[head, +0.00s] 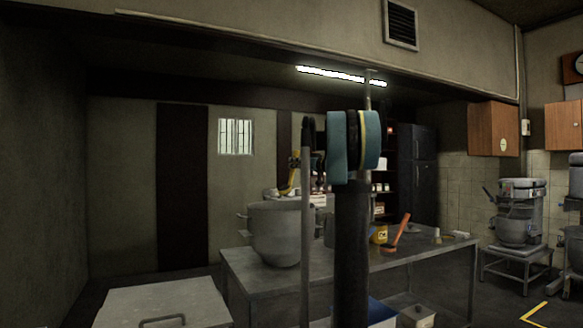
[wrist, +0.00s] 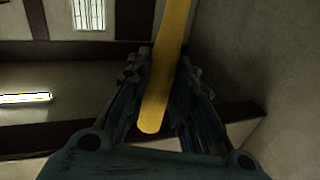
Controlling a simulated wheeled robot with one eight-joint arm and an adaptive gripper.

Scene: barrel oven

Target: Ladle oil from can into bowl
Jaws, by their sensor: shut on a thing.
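My gripper (wrist: 160,85) is shut on a long yellow handle (wrist: 163,75), seen between its two dark fingers in the wrist view. I take this handle for the ladle's; its scoop end is out of that view. In the head view a small yellow piece (head: 291,180) shows left of my arm, above a large metal pot (head: 277,238) on the steel table. I cannot tell whether this pot is the bowl or the oil can. Its inside is hidden. A smaller grey vessel (head: 330,232) stands behind it, partly covered by my arm.
The steel table (head: 243,262) also bears a yellow container (head: 379,234) and an orange-handled tool (head: 401,230). A low grey chest (head: 165,304) stands at front left. A mixer (head: 518,215) stands at right. My arm blocks the middle of the head view.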

